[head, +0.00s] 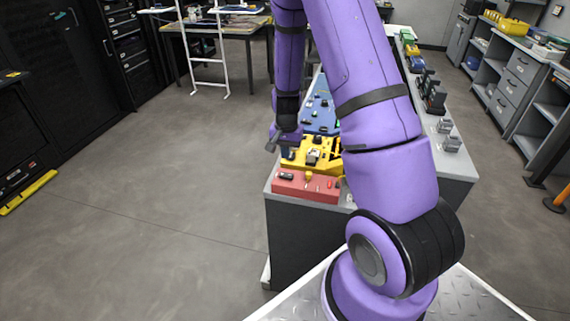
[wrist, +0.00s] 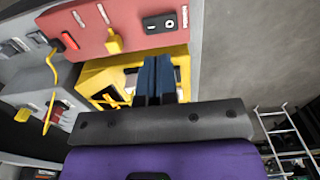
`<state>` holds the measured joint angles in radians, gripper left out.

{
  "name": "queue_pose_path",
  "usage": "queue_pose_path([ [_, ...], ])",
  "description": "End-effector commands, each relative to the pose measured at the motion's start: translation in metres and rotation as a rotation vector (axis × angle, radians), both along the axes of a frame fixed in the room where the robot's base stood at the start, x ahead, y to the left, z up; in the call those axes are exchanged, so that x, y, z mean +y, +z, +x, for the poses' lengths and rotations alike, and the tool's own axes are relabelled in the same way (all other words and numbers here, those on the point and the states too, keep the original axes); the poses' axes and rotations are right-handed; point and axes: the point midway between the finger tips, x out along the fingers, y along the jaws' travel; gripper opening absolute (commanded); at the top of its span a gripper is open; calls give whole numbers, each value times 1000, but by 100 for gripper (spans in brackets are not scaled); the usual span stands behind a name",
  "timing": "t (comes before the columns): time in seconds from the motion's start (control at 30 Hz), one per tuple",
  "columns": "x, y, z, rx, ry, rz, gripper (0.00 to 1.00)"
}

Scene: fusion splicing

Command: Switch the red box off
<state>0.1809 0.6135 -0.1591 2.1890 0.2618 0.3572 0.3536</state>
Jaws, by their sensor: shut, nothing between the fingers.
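The red box (head: 308,188) sits at the near end of the bench, and its top fills the upper part of the wrist view (wrist: 135,35). It carries a black rocker switch (head: 286,176) with white marks, which also shows in the wrist view (wrist: 158,23). A yellow knob (wrist: 114,44) and small light-coloured parts sit beside it. My gripper (head: 272,146) is above the yellow box, just beyond the red box. In the wrist view its dark fingers (wrist: 156,68) are together and empty, apart from the switch. Which way the rocker is pressed is unclear.
The yellow box (head: 310,153) stands directly behind the red one, with a blue box (head: 321,108) beyond. Grey devices (head: 448,135) line the right side of the bench. A yellow cable (wrist: 50,85) runs by the red box. Open floor lies left of the bench.

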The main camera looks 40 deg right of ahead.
Motion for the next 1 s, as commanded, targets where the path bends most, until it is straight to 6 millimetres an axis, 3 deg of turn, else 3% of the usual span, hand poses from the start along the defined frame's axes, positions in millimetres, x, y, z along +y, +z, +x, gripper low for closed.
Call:
queue_pose_path([
  [0.2,1,40,1,-4,3,-1,0],
  [0.4,0,61,0,-1,2,0,0],
  [1.0,6,66,2,-2,2,1,0],
])
